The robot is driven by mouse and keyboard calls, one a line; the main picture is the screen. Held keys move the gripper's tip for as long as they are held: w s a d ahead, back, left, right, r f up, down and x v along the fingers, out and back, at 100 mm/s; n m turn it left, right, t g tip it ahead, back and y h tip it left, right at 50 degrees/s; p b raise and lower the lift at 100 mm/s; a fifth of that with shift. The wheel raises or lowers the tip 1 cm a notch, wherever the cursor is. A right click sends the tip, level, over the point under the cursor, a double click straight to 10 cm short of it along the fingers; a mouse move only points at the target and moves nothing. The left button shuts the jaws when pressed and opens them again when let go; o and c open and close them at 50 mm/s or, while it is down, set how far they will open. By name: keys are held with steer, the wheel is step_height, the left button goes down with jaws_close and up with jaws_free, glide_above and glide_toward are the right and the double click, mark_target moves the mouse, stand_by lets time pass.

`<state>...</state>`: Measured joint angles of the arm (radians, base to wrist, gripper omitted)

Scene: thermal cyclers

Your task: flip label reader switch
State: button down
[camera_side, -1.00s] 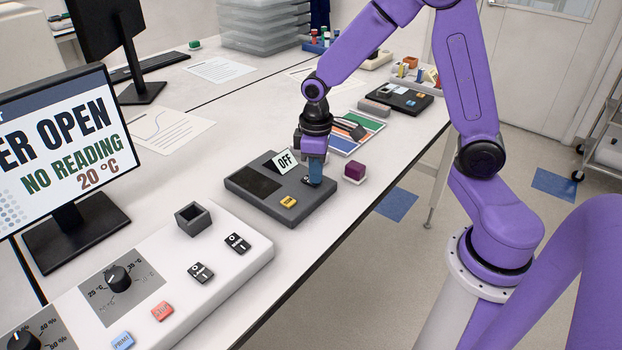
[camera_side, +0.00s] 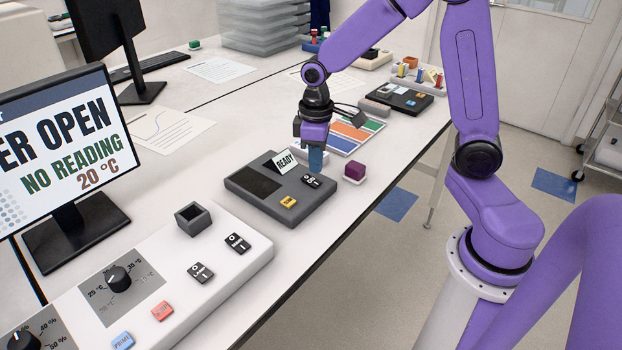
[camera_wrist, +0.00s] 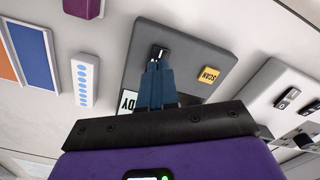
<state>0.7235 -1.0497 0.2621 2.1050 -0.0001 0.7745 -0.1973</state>
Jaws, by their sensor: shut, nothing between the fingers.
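The label reader (camera_side: 268,212) is a dark grey box on the bench with a black window, a yellow button and a small tilted display (camera_side: 285,161) that reads READY. Its black rocker switch (camera_side: 312,181) sits on the top at the right. My gripper (camera_side: 315,168) is shut and empty, with blue fingertips just above and behind the switch. In the wrist view the reader (camera_wrist: 197,45) lies beneath my fingers, with the switch (camera_wrist: 160,53) right at the fingertips and the yellow SCAN button (camera_wrist: 210,74) beside it.
A purple block on a white base (camera_side: 354,172) stands close to the right of the reader. A white panel (camera_side: 215,262) with a dial, switches and buttons is in front. A monitor (camera_side: 65,150) stands at the left. A colour-striped card (camera_side: 352,136) lies behind the reader.

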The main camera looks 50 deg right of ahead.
mark_target(316, 183)
steer(key=shift+r, duration=1.8)
steer(key=shift+s, duration=0.1)
steer(key=s+a+n, duration=0.2)
steer(key=s+n, duration=0.1)
steer(key=s, duration=0.8)
steer(key=s+a+r+n, duration=0.1)
steer(key=s+a+n, duration=0.1)
steer(key=s, duration=0.9)
steer(key=shift+s+a+r+n, duration=0.15)
steer(key=shift+s+n, duration=0.2)
steer(key=shift+n, duration=0.45)
